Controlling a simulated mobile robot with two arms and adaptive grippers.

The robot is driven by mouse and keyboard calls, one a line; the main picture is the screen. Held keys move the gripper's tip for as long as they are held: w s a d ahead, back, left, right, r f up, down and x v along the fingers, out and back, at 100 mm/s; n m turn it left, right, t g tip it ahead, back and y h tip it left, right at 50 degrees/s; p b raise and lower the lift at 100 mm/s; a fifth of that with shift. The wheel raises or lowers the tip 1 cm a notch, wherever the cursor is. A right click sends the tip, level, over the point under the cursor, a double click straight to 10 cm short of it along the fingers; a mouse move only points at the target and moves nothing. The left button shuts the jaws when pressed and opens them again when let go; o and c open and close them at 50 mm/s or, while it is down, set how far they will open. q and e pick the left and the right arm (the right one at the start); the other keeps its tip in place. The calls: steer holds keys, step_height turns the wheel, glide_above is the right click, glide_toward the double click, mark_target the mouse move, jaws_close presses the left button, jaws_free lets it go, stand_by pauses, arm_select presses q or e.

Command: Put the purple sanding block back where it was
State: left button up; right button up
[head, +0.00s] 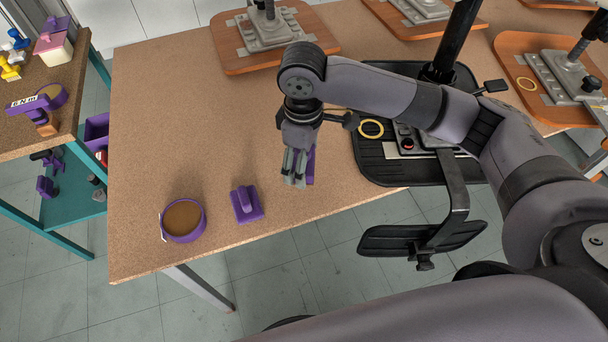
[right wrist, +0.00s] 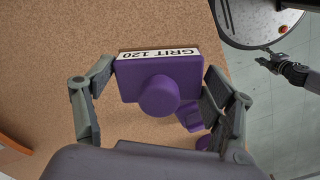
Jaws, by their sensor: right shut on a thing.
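The purple sanding block (right wrist: 160,80) has a round knob and a white edge label reading GRIT 120. It is held between the fingers of my right gripper (right wrist: 158,100). In the head view, my right gripper (head: 297,178) is over the table near its front edge, with a strip of the purple block (head: 310,165) showing beside the fingers. The gap between block and table is hard to judge. A dark jointed part at the right of the wrist view, seemingly my left gripper (right wrist: 280,70), is too small to read; the head view does not show it.
On the workbench (head: 150,120), a purple tool with a raised handle (head: 246,203) and a purple-rimmed round dish (head: 183,220) lie left of the gripper. A teal-framed side table (head: 75,110) holds more tools.

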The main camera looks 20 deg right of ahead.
step_height(320, 180, down, 7)
steer(key=shift+r, duration=0.15)
steer(key=o, duration=1.6)
steer(key=shift+c, duration=0.2)
steer(key=shift+r, duration=0.15)
step_height(320, 180, up, 12)
steer(key=shift+a+f, duration=0.1)
